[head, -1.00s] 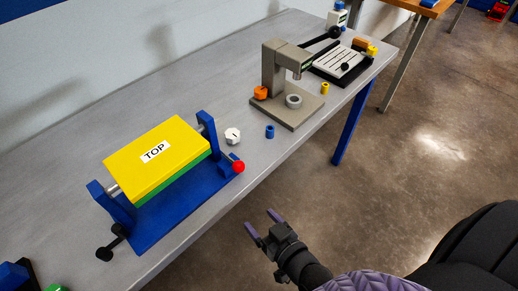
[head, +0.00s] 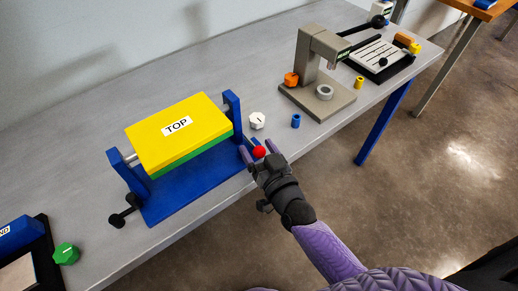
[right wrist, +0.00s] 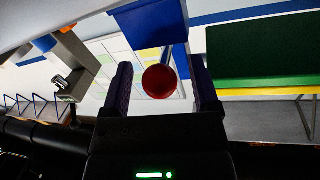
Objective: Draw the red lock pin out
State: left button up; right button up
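The red ball knob of the lock pin (head: 259,152) sits at the right front of the blue stand (head: 190,196), which carries a yellow and green block (head: 180,133) marked TOP. My right gripper (head: 263,161) is at the knob, with its fingers on either side. In the right wrist view the red knob (right wrist: 160,81) is between the two open fingers (right wrist: 162,88), with a gap on each side. The pin's shaft runs behind the knob toward the blue bracket (right wrist: 148,20). My left gripper is not in view.
A white knob (head: 257,120) and a blue cylinder (head: 296,121) stand right of the blue stand. A grey press (head: 318,95) is further back. A green knob (head: 66,253) is at the lower left. A black crank handle (head: 118,219) sticks out at the stand's left front.

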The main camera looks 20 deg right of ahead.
grip_shut()
